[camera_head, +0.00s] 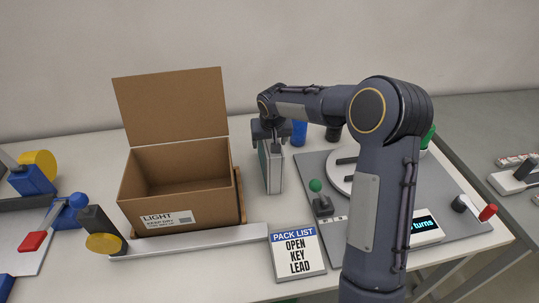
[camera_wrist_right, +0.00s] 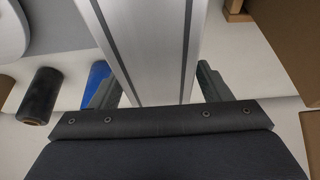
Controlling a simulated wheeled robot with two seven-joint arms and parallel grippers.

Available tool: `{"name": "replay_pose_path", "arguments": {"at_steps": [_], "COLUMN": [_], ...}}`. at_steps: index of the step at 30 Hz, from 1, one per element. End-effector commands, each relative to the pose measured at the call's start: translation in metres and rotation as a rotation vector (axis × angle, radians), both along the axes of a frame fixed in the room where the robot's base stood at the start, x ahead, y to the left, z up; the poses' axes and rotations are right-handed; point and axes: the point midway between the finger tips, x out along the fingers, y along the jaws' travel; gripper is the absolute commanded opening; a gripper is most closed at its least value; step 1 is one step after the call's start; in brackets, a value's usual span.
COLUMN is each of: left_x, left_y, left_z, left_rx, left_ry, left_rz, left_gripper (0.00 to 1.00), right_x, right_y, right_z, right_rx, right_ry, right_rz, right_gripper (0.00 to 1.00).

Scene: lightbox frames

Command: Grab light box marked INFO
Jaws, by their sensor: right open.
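A thin upright light box frame (camera_head: 272,170) with silver edges and a greenish face stands on the table, right of the cardboard box. No INFO marking can be read on it from here. My right gripper (camera_head: 270,130) is at its top, pointing down. In the right wrist view, the frame's silver edge (camera_wrist_right: 150,50) lies between the two fingers of my right gripper (camera_wrist_right: 158,88). The fingers are open on either side of it; whether they touch it is not clear. My left gripper is not in view.
An open cardboard box (camera_head: 180,190) marked LIGHT stands left of the frame. A pack list card (camera_head: 297,252) reads OPEN, KEY, LEAD. A grey panel (camera_head: 350,230) with a turntable and knobs lies right. A blue cylinder (camera_head: 299,132) stands behind the frame.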

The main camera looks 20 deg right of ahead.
Motion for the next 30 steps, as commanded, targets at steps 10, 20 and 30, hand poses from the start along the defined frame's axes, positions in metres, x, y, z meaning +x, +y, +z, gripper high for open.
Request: {"name": "replay_pose_path", "arguments": {"at_steps": [10, 20, 30], "left_x": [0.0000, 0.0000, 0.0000], "left_y": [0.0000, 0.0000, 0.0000], "left_z": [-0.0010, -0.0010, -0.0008], "left_rx": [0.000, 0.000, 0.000], "left_ry": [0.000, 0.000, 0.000], "left_rz": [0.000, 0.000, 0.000], "left_gripper": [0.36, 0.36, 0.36], "right_x": [0.0001, 0.0000, 0.0007], "right_y": [0.0000, 0.0000, 0.0001], "right_z": [-0.0005, -0.0005, 0.0008], "right_rx": [0.000, 0.000, 0.001], "right_ry": [0.000, 0.000, -0.003], "right_rz": [0.000, -0.001, -0.001], "right_gripper": [0.70, 0.26, 0.00]}}
